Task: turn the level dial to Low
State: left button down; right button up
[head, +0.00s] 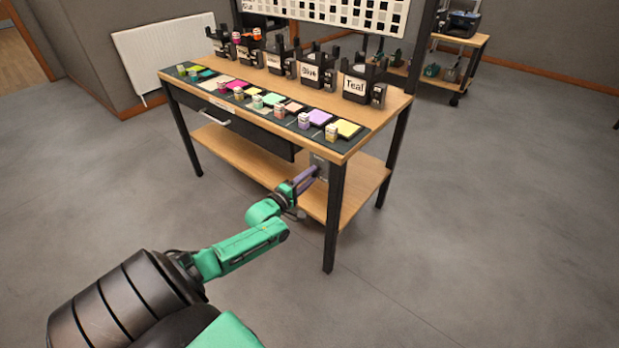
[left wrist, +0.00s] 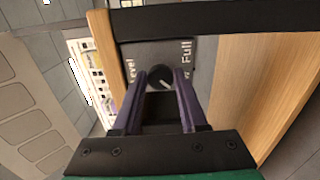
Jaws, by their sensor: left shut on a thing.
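The level dial (left wrist: 160,76) is a round black knob on a grey panel (left wrist: 155,52) in the left wrist view. The panel reads "Level" on the left and "Full" on the right; other lettering is partly hidden by a finger. A pale pointer mark on the knob slants toward the lower right of that view. My left gripper (left wrist: 161,80) is shut on the dial, one purple finger on each side. In the head view, my left gripper (head: 314,171) reaches the panel (head: 319,160) below the tabletop's near right corner. "Low" is not readable. My right gripper is not in view.
A wooden table (head: 395,103) with black legs carries colour swatches, small bottles and labelled black holders. Its lower shelf (head: 245,160) is mostly bare, and a black table leg (head: 334,220) stands just right of my gripper. Open floor lies in front and to the right.

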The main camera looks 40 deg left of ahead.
pick_arm(q)
jog(key=shift+c, duration=2.3)
grip_release()
jog(key=s+p, duration=0.3)
jog(key=s, duration=1.1)
jog(key=shift+s+d+p, duration=0.15)
jog(key=shift+s+p, duration=0.15)
jog(key=shift+p, duration=0.05)
jog(key=shift+f, duration=0.1)
